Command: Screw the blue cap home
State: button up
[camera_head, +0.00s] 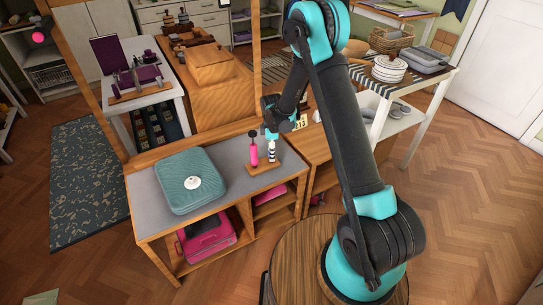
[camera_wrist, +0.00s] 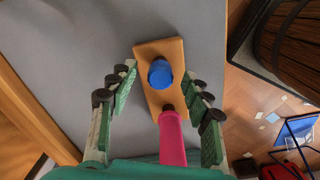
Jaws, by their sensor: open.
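The blue cap (camera_wrist: 161,72) shows from above in the wrist view, on a bottle standing on a small wooden stand (camera_wrist: 147,52). In the head view that bottle (camera_head: 272,153) has blue and white stripes and stands upright; its cap is hard to make out under my gripper (camera_head: 272,134). A pink bottle (camera_wrist: 172,140) stands beside it on the same stand, and it also shows in the head view (camera_head: 253,154). In the wrist view my gripper (camera_wrist: 158,80) is open, with one finger on each side of the cap and gaps between. Whether the cap is fully seated cannot be told.
The stand is on a grey-topped wooden desk (camera_head: 150,193). A teal case (camera_head: 182,170) with a white round thing on it lies to the left. A wooden frame post rises behind the desk. A magenta case (camera_head: 207,238) sits on the shelf below. The grey top between is clear.

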jog(key=shift+f, duration=0.75)
jog(key=c, duration=0.9)
jog(key=shift+r, duration=0.1)
jog(key=shift+c, duration=0.2)
